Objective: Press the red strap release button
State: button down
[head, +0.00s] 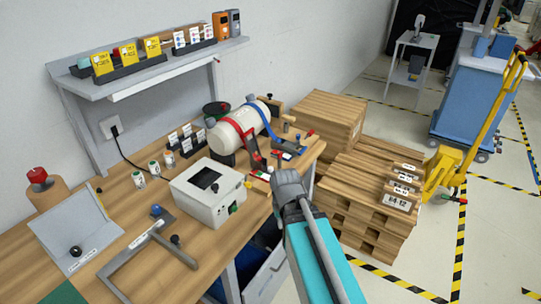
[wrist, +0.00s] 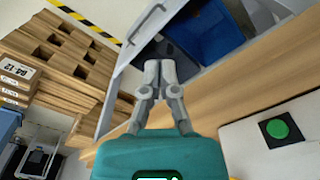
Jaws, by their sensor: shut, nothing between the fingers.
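A white cylinder (head: 229,137) lies on the wooden workbench (head: 112,232), with a red strap (head: 241,134) and a blue strap (head: 258,115) around it. The red strap runs down to a dark upright fitting with red on it (head: 254,153) at the cylinder's near right side. The red release button is too small to single out there. My gripper (head: 282,174) is shut and empty, near the bench's right edge, in front of and right of that fitting. In the wrist view, my shut fingertips (wrist: 159,66) point past the bench edge; the cylinder and straps are not in that view.
A white box (head: 208,190) stands left of my gripper; its green button (wrist: 278,129) shows in the wrist view. An open drawer with a blue bin (wrist: 208,35) lies below the bench edge. Stacked pallets (head: 366,205) stand right. A shelf (head: 150,68) hangs above the bench.

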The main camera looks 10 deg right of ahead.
notch_tip(320, 180, up, 10)
jog(key=w+p, duration=0.2)
jog(key=p, duration=0.7)
notch_tip(320, 180, up, 9)
jog(key=n+p, duration=0.9)
send_over(271, 168)
jog(key=shift+f, duration=0.15)
notch_tip(271, 168, down, 14)
jog(key=b, duration=1.4)
jog(key=shift+f, duration=0.1)
